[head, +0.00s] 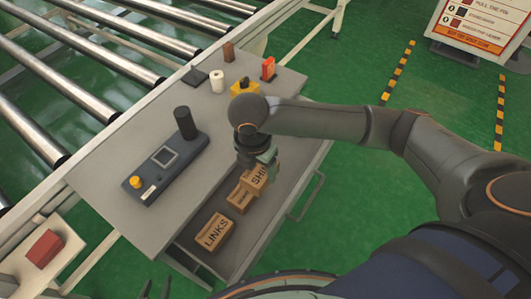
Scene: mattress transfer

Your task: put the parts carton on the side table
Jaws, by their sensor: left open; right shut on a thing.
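Several brown cartons are on the lower shelf (235,252) of a grey workstation. One reads LINKS (214,232); a smaller carton (240,200) sits behind it. A carton with letters starting SHI (256,180) is at my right gripper (266,160), which reaches down over the workstation's right edge. My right gripper is shut on this SHI carton, its fingertips partly hidden. I cannot tell which carton the task calls the parts carton. Two dark fingertips of my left gripper (155,289) show apart at the bottom edge, with nothing between them.
The grey worktop (110,185) carries a control box (168,165), a dark cylinder, a white roll (217,81) and small coloured items. A pale small table (75,240) with a red box (45,249) stands lower left. A roller conveyor (75,80) runs behind. Green floor is open at right.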

